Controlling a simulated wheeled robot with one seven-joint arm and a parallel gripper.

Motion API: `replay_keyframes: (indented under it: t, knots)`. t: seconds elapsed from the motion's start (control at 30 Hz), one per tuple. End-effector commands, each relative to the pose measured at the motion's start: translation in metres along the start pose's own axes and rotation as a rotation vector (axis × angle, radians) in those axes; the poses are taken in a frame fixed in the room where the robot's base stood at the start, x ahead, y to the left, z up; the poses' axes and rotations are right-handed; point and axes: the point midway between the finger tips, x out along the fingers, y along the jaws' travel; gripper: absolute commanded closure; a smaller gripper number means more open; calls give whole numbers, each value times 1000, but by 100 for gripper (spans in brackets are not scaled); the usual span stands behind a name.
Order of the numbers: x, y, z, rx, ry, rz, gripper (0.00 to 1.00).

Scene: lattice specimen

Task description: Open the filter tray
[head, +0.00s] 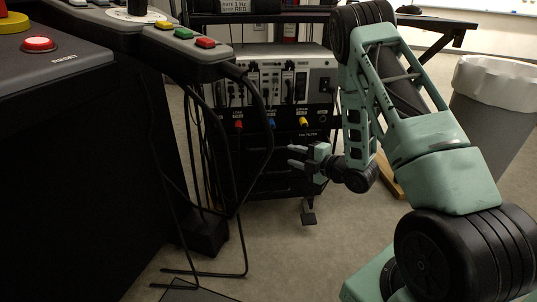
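A black equipment rack (270,168) stands at the centre, and small lettering that seems to read "fan filter" shows on its dark lower front. The filter tray (262,150) seems to be the dark panel at and below that lettering; its edges and any handle are too dark to tell, and it looks flush with the rack. My gripper (291,155) is in front of this panel, its two fingers pointing left and spread apart. Nothing shows between the fingers. My gripper and wrist hide the panel's right part. I cannot tell whether a finger touches the rack.
A dark console (70,170) with buttons fills the left side, and black cables (238,225) hang from it in front of the rack. Red, blue and yellow connectors (272,123) sit above the panel. A grey bin (490,110) stands at right. Carpet in front is mostly clear.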

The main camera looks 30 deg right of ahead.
Motion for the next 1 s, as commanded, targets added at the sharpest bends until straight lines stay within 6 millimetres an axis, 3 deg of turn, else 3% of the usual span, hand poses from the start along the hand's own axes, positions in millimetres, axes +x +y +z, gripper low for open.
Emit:
replay_keyframes:
  t: [0.3, 0.5, 0.93, 0.97, 1.0]
  knots:
    - [67, -3, 0, -1, 2, 3, 66]
    - [93, -2, 0, 0, 1, 2, 66]
    - [103, 1, 0, 1, -1, 1, 66]
    - [103, 1, 0, 1, -1, 1, 68]
    - [103, 1, 0, 1, -1, 1, 80]
